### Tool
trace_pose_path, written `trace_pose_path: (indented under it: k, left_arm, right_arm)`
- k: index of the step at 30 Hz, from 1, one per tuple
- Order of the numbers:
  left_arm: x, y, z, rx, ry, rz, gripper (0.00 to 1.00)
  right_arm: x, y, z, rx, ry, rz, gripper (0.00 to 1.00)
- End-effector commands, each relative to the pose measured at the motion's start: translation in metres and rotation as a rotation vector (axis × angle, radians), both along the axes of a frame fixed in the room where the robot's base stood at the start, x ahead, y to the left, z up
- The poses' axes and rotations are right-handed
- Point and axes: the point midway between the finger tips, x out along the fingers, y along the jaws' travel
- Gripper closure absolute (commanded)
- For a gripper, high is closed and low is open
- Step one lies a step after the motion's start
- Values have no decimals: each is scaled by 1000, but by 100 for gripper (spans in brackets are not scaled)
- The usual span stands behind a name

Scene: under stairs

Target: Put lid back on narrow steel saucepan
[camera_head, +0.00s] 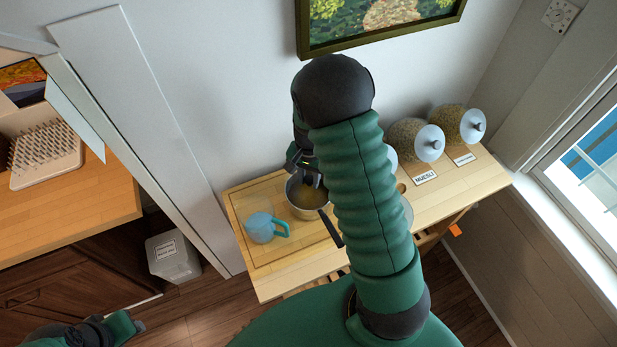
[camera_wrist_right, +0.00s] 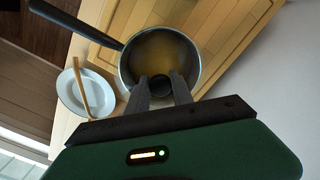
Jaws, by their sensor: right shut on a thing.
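The narrow steel saucepan (camera_head: 297,208) stands on the wooden side table, its dark handle (camera_head: 331,229) pointing toward the table's front. It also shows in the right wrist view (camera_wrist_right: 126,76), with a yellowish-brown inside. My right gripper (camera_head: 312,180) is over the saucepan, pointing down. In the wrist view its fingers (camera_wrist_right: 160,82) are shut on a small dark thing, seemingly the lid's knob. The lid itself looks see-through, and I cannot tell its rim from the pan's or whether they touch. My left gripper (camera_head: 128,326) is at the bottom left, far from the table, its jaws unclear.
A blue mug (camera_head: 260,228) stands close left of the saucepan. Jars (camera_head: 407,138) stand along the wall at right. A white bin (camera_head: 172,258) is on the floor. My right arm hides the table's middle.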

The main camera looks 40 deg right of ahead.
Motion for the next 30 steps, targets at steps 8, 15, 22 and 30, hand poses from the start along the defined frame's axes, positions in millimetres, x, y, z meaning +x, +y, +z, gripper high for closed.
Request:
trace_pose_path:
  k: [8, 15, 22, 30]
  left_arm:
    - [0, 0, -4, 0, 0, 0, 65]
    - [0, 0, -8, 0, 0, 0, 65]
    - [0, 0, -10, 0, 0, 0, 65]
    - [0, 0, -9, 0, 0, 0, 65]
  right_arm:
    - [0, 0, -5, 0, 0, 0, 100]
    - [0, 0, -11, 0, 0, 0, 100]
    - [0, 0, -14, 0, 0, 0, 100]
    - [0, 0, -14, 0, 0, 0, 63]
